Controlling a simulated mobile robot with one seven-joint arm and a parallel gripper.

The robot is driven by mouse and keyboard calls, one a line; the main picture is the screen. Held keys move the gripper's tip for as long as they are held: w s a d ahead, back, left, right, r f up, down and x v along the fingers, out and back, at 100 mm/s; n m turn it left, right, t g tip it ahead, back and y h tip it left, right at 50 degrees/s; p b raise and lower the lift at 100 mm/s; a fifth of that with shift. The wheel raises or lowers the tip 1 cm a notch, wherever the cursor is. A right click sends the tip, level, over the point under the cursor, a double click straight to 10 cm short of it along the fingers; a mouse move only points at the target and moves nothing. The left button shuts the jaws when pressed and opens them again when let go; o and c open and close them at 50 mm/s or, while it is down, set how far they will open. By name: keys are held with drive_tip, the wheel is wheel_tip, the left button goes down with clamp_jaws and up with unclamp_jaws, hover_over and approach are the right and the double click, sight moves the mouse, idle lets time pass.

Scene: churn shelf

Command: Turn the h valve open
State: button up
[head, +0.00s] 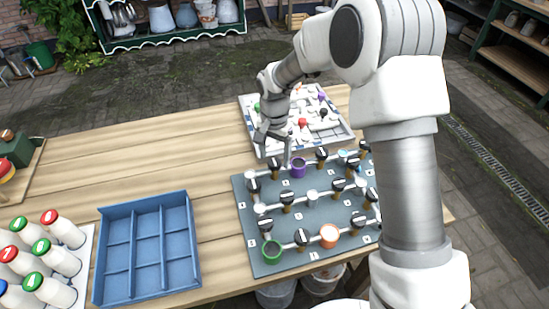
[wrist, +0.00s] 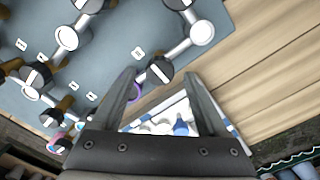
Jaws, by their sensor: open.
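The valve board (head: 290,221) is a blue-grey panel on the wooden table, carrying white pipes and several black-capped valves with a white stripe. Small white letter tags sit beside them, too small to read, so I cannot tell which is h. My gripper (head: 275,157) is open and points down over the board's far left part. In the wrist view, a black valve knob (wrist: 160,70) shows between the open fingertips (wrist: 160,76); I cannot tell whether they touch it. A purple ring (head: 298,168) stands just right of my gripper and is partly behind a finger in the wrist view.
Behind the board lies a white tray (head: 342,136) with small coloured parts. A green ring (head: 271,251) and an orange ring (head: 329,236) are on the board's near side. A blue divided box (head: 148,249) and white bottles (head: 67,230) stand left. Bare table (head: 185,160) lies between.

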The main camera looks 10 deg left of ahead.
drive_tip(key=shift+f, duration=0.75)
clamp_jaws()
